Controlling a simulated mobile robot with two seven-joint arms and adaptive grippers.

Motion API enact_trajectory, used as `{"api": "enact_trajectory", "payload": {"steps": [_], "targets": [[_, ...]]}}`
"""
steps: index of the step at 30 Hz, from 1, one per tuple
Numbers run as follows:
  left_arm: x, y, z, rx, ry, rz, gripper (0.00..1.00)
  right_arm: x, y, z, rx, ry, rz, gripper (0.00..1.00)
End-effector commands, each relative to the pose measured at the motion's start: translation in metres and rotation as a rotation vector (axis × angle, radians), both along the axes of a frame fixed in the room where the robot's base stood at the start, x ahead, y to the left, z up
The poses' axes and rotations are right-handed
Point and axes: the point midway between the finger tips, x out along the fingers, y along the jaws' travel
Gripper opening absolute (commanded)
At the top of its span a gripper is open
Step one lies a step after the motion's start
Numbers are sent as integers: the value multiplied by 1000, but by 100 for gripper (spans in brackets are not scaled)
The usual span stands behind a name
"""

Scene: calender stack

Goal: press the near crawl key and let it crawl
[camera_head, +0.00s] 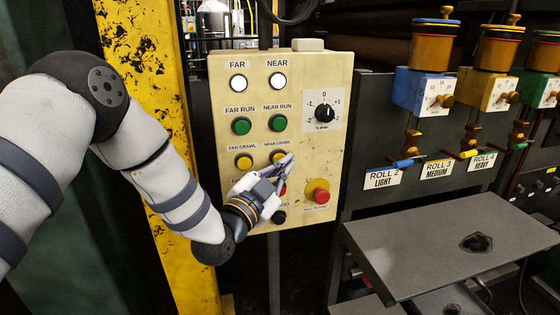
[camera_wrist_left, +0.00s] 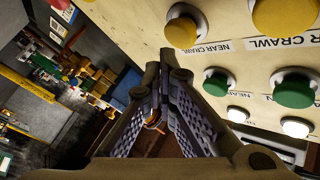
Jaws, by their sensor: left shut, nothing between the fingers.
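The near crawl key (camera_head: 276,155) is a yellow round button on the cream control panel (camera_head: 230,95), partly covered by my left gripper in the head view. In the left wrist view the near crawl key (camera_wrist_left: 181,31) shows uncovered beside its label, above and slightly right of the fingertips. My left gripper (camera_head: 288,160) is shut and empty, its fingertips at the right edge of the key in the head view. The fingers also show in the left wrist view (camera_wrist_left: 162,72). I cannot tell whether they touch the panel. My right gripper is out of view.
The yellow far crawl key (camera_head: 243,162) is left of the near one. Green run keys (camera_head: 241,126) and white lamps (camera_head: 238,82) are above. A red mushroom button (camera_head: 321,196) and black dial (camera_head: 324,113) are to the right. A grey shelf (camera_head: 440,245) juts out at right.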

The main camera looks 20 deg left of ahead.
Motion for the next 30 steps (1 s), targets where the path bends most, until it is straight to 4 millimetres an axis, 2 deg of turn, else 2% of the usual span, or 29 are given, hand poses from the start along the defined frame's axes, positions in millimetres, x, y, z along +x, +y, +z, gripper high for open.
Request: {"api": "enact_trajectory", "payload": {"steps": [18,30], "targets": [[0,0,0,0,0,0,0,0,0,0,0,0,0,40],[7,5,0,0,0,0,0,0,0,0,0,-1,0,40]]}}
